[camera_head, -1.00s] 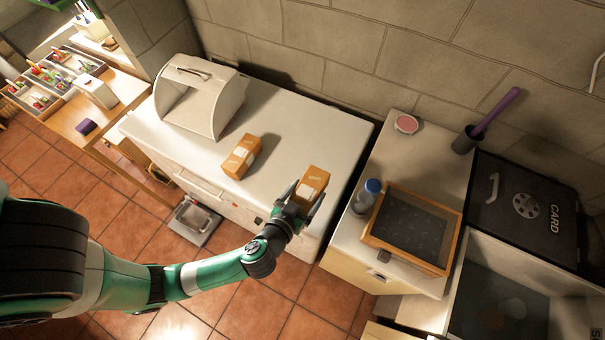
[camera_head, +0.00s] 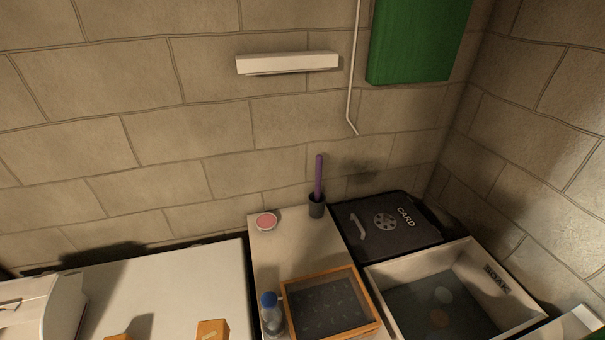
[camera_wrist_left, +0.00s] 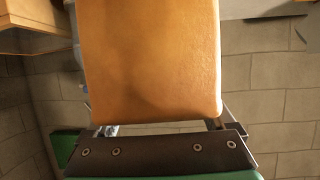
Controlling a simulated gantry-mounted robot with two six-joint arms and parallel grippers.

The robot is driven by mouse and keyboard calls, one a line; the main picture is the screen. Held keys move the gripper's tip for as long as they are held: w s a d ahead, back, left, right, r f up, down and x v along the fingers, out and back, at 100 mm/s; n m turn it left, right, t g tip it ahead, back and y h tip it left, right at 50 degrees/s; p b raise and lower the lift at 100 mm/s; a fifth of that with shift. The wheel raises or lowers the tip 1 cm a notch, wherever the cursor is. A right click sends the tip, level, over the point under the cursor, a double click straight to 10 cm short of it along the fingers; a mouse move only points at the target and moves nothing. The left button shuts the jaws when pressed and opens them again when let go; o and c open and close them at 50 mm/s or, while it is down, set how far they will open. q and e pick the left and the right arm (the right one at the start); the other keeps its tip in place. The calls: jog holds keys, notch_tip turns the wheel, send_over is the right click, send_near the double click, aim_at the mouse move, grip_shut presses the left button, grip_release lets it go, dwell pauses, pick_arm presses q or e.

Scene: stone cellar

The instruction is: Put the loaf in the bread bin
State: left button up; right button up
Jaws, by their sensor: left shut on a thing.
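In the left wrist view, my left gripper (camera_wrist_left: 160,140) is shut on an orange-brown loaf (camera_wrist_left: 152,60), which fills the upper middle and hides the fingertips. The held loaf (camera_head: 211,331) also shows at the bottom edge of the head view, mostly cut off. A second orange-brown block (camera_head: 119,337) barely shows to its left on the white worktop. The cream bread bin (camera_head: 30,305) is cut off at the lower left of the head view; its opening is not clear here. My right gripper is in neither view.
The white worktop (camera_head: 170,285) is clear behind the blocks.

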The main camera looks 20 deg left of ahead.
pick_arm(q)
jog(key=w+d+r+m+t+h, duration=0.2)
jog(key=d+r+m+h, duration=0.3)
jog(key=d+h, duration=0.15)
notch_tip(320, 180, up, 10)
jog(key=s+p, duration=0.2)
jog(key=p, duration=1.6)
jog(key=shift+d+r+m, duration=0.25)
jog(key=shift+d+m, duration=0.05)
